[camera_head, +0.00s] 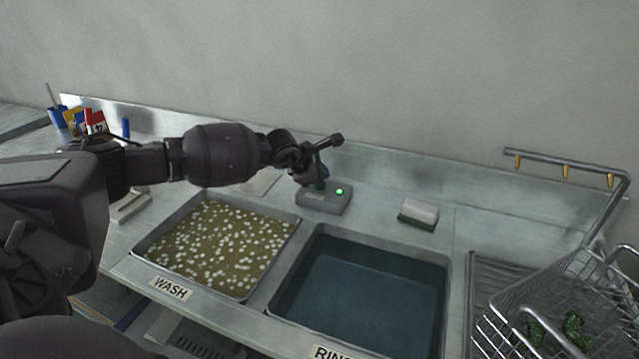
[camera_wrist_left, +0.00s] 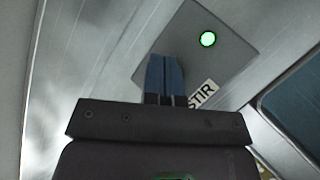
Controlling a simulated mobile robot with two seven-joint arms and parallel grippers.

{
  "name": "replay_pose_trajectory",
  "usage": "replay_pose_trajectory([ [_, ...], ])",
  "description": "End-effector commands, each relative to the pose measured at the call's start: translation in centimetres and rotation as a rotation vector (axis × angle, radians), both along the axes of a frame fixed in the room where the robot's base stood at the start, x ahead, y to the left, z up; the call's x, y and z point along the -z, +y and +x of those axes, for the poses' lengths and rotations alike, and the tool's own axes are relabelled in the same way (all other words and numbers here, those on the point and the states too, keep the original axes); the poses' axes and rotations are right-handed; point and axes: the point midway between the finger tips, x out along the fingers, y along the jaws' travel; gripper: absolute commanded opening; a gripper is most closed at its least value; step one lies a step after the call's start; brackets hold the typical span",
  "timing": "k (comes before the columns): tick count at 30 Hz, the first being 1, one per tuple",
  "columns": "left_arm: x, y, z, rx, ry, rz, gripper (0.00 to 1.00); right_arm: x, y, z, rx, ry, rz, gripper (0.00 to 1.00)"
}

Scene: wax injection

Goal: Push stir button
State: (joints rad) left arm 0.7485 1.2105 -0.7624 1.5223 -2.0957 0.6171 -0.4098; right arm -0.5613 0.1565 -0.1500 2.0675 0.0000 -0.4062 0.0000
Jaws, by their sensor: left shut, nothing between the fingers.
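The stir control is a grey box (camera_head: 318,203) on the metal counter behind the two sinks. Its round green light (camera_head: 340,191) is lit. In the left wrist view the box (camera_wrist_left: 232,62) shows its lit green light (camera_wrist_left: 208,39) and a STIR label (camera_wrist_left: 202,94). My left gripper (camera_head: 325,175) is over the left part of the box, pointing down. Its blue fingers (camera_wrist_left: 165,72) are shut together and empty, left of the green light. No button shows; the fingers cover part of the box top. I cannot tell whether they touch it. My right gripper is out of view.
The WASH sink (camera_head: 222,244) holds murky liquid with many pale bits floating. The RINSE sink (camera_head: 362,290) holds dark water. A green and white sponge (camera_head: 418,213) lies right of the box. A wire basket (camera_head: 560,310) stands at right, pens and cards at far left.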

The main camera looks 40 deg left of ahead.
Motion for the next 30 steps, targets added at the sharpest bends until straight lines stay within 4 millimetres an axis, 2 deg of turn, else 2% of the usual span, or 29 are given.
replay_pose_trajectory([
  [16, 0.92, 0.01, 0.0, -0.001, 0.001, 0.001, 0.0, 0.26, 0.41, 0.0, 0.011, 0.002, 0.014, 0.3],
  [30, 0.63, -0.01, -0.02, 0.0, 0.0, 0.0, 0.0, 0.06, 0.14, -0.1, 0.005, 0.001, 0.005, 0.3],
])
